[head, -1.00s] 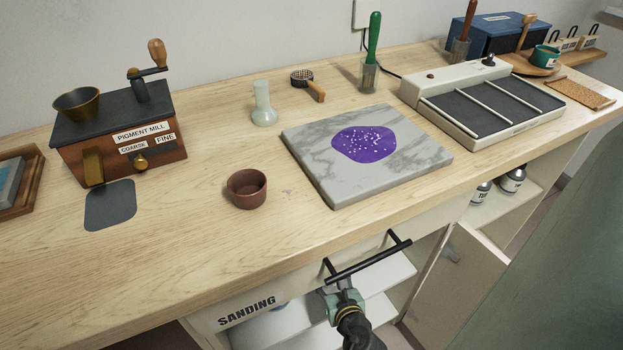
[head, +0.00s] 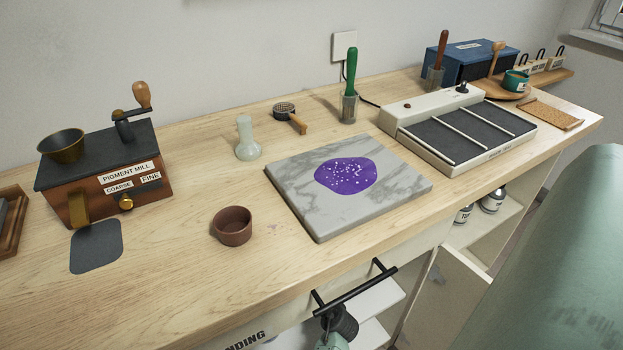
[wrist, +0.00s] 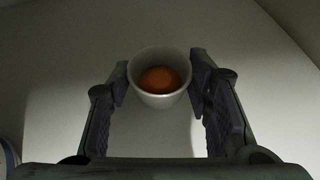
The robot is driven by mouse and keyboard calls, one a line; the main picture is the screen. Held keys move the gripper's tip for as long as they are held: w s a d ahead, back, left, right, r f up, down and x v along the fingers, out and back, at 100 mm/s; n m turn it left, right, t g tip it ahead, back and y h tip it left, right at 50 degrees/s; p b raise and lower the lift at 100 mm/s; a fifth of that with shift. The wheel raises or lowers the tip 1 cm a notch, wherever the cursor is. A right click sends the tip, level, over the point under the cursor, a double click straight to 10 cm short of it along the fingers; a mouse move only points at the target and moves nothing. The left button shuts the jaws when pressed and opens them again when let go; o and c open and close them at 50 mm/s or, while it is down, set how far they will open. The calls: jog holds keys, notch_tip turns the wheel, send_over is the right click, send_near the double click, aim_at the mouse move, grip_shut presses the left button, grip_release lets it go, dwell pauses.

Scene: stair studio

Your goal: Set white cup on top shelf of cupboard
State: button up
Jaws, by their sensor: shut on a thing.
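The white cup (wrist: 143,92) shows in the wrist view between the two fingertips of my gripper (wrist: 160,80). The fingers press on its left and right sides. It is seen from above, with something round and orange inside. A pale surface lies around and below it; I cannot tell whether the cup touches it. In the head view my wrist (head: 338,322) is at the bottom, below the black drawer handle, and the cup and fingertips are hidden. The cupboard's white shelf (head: 372,306) shows under the counter.
The black bar handle (head: 355,290) sticks out close above my wrist. An open door panel (head: 442,300) stands to the right. The counter above holds a brown bowl (head: 232,226), a marble slab (head: 312,222) and a pigment mill (head: 105,180). A blue-rimmed object (wrist: 8,160) shows at lower left.

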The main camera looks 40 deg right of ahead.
jog(key=shift+f, duration=0.15)
jog(key=o, duration=1.1)
jog(key=shift+o, duration=0.2)
jog(key=shift+r, duration=0.3)
jog(key=v, duration=1.2)
jog(key=shift+f, duration=0.1)
